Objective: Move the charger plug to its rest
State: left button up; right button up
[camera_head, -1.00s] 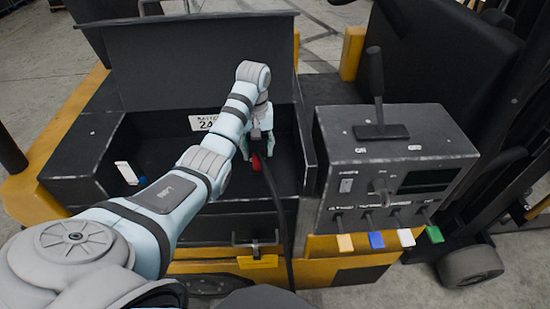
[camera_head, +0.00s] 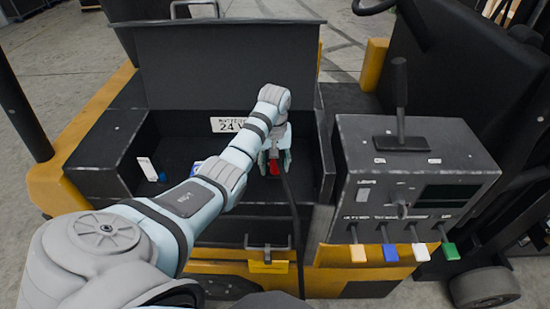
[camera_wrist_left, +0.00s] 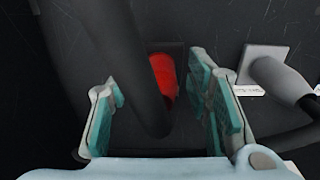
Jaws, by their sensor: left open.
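The charger plug is red (camera_head: 274,168), with a thick black cable (camera_head: 292,215) running over the front edge of the battery bay. In the left wrist view the red plug (camera_wrist_left: 164,75) sits at a dark rectangular recess, partly hidden by the cable. My left gripper (camera_head: 275,158) is low in the bay at the plug. In the wrist view its teal-padded fingers (camera_wrist_left: 160,105) are open, one on each side of the cable and plug, with visible gaps. I cannot tell which thing is the rest. My right gripper is not in view.
The bay has walls and a raised lid (camera_head: 215,65) behind. A control console (camera_head: 415,165) with a lever stands to the right. A grey connector (camera_wrist_left: 262,65) with its own cable is right of the fingers. A white block (camera_head: 148,169) lies in the bay's left part.

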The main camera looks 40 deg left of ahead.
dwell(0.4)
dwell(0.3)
pick_arm(q)
grip_shut()
jog(key=shift+w+r, duration=0.1)
jog(key=shift+r, duration=0.05)
